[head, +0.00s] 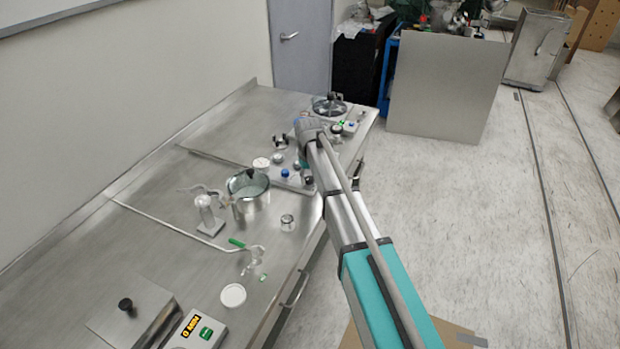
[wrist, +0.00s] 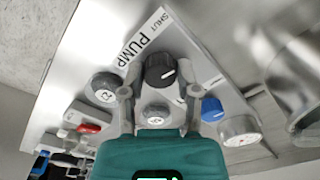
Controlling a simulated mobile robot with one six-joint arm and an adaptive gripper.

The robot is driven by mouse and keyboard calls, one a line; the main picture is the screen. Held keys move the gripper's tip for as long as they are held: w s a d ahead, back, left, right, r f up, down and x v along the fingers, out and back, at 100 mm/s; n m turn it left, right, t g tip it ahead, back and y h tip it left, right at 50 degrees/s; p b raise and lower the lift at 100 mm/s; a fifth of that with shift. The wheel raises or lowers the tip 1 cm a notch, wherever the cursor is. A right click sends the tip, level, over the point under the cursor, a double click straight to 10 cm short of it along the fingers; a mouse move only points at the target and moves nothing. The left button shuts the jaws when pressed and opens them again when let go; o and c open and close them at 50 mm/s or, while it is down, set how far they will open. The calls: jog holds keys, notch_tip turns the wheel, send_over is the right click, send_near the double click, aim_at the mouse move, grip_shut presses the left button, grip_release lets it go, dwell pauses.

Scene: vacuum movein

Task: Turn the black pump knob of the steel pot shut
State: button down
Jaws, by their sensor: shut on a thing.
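The black pump knob (wrist: 160,70) stands on a pale panel (wrist: 200,65) beside the printed words PUMP and SHUT in the wrist view. A short white mark shows on its right side. My gripper (wrist: 159,77) has one finger on each side of the knob and is shut on it. In the head view my arm's end hides the knob and the fingers. The steel pot (head: 248,203) with its dark-handled lid stands on the bench left of the panel (head: 293,185).
Close around my fingers are a blue knob (wrist: 212,109), a dial gauge (wrist: 240,131), a grey-black knob (wrist: 105,87) and a red part (wrist: 88,128). Glassware (head: 208,215) and a white dish (head: 233,295) stand on the steel bench (head: 170,240).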

jog(key=shift+s+n, duration=0.15)
jog(key=shift+n, duration=0.65)
jog(key=shift+c, duration=1.7)
grip_release()
jog(key=shift+d, duration=0.1)
jog(key=s+d+m, duration=0.7)
jog(key=s+d, duration=1.6)
jog(key=s, duration=0.2)
jog(key=shift+s+r, duration=0.25)
jog(key=shift+s, duration=0.15)
